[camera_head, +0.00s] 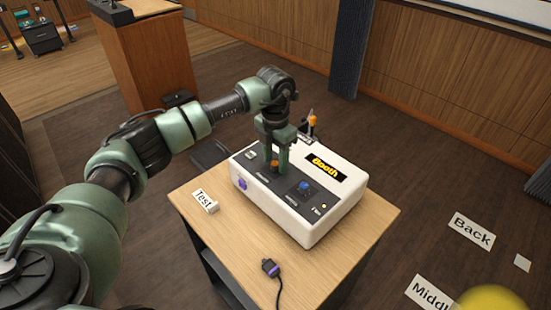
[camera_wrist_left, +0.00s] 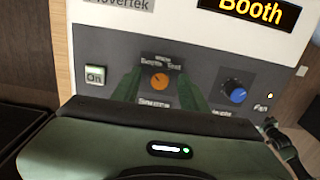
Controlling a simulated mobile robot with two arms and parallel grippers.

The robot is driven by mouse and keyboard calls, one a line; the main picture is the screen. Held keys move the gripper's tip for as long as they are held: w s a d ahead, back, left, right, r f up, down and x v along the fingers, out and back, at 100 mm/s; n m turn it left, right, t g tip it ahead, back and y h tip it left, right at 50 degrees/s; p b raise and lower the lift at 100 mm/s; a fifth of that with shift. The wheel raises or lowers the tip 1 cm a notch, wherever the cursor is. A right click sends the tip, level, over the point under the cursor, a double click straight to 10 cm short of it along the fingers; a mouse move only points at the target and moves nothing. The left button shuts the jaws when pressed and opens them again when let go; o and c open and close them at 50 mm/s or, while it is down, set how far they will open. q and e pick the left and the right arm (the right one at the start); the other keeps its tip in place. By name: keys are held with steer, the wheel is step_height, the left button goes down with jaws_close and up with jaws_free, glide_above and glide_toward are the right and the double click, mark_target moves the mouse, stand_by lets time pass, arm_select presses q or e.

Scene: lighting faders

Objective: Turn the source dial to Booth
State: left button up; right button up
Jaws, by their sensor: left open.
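A white console (camera_head: 335,205) with a dark control panel stands on a wooden table. Its display (camera_head: 325,167) reads "Booth", also in the left wrist view (camera_wrist_left: 252,10). The orange source dial (camera_wrist_left: 159,82) sits on the panel under printed labels, "Test" among them; which label its pointer faces is too small to tell. My left gripper (camera_wrist_left: 160,88) is open, pointing down, with one green finger on each side of this dial. I cannot tell whether they touch it. In the head view the left gripper (camera_head: 276,163) mostly covers the dial.
A blue knob (camera_wrist_left: 234,92) sits right of the dial, and an "On" button (camera_wrist_left: 95,75) left of it. A "Test" block (camera_head: 205,201) and a purple-banded plug (camera_head: 270,268) with a cable lie on the table (camera_head: 230,240). The table's front is mostly clear.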

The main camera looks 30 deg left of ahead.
mark_target(275, 163)
arm_select(q)
step_height(275, 163, up, 8)
steer(key=shift+f+b, duration=0.1)
steer(key=shift+b, duration=0.9)
